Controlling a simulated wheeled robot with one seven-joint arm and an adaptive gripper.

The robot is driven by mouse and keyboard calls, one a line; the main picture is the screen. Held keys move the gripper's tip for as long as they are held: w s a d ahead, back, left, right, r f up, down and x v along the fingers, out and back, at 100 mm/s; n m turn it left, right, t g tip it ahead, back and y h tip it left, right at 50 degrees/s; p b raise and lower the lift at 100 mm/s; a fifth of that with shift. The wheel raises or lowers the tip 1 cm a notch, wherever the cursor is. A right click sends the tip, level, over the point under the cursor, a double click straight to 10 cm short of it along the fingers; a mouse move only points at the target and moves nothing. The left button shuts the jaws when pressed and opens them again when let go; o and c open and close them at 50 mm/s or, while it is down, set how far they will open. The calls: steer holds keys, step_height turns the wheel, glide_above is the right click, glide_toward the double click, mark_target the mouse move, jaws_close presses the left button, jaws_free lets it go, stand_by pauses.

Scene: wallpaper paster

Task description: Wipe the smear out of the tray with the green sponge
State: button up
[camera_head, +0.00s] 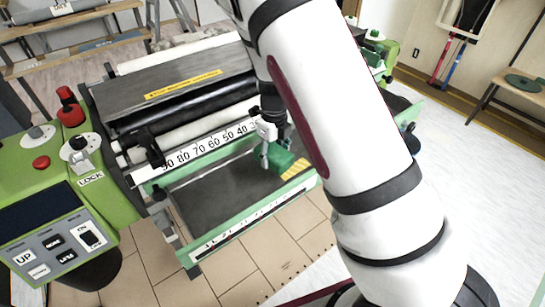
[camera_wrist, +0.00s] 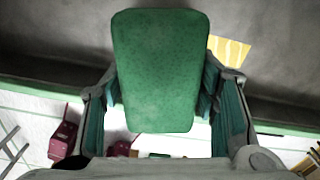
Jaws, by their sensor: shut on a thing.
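My gripper (camera_head: 272,148) is shut on the green sponge (camera_head: 284,162) over the right part of the grey tray (camera_head: 205,201). In the wrist view the sponge (camera_wrist: 158,70) is a rounded green block between the two fingers of my gripper (camera_wrist: 160,95). The tray floor (camera_wrist: 60,40) shows grey and blotchy beyond the sponge. I cannot tell whether the sponge touches the floor.
The tray has a green front rim (camera_head: 262,212). A yellow patch (camera_head: 297,169) lies just right of the sponge. A numbered scale (camera_head: 205,143) and rollers run behind the tray. A green control panel (camera_head: 60,235) stands left. Open floor lies at the right.

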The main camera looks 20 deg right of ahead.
steer(key=shift+w+f+m, duration=0.25)
steer(key=shift+f+m, duration=0.35)
steer(key=shift+m, duration=0.6)
steer(key=shift+r, duration=0.1)
steer(key=shift+f+b, duration=1.55)
steer(key=shift+f, duration=1.8)
steer(key=shift+d+r, duration=0.1)
steer(key=shift+d, duration=0.05)
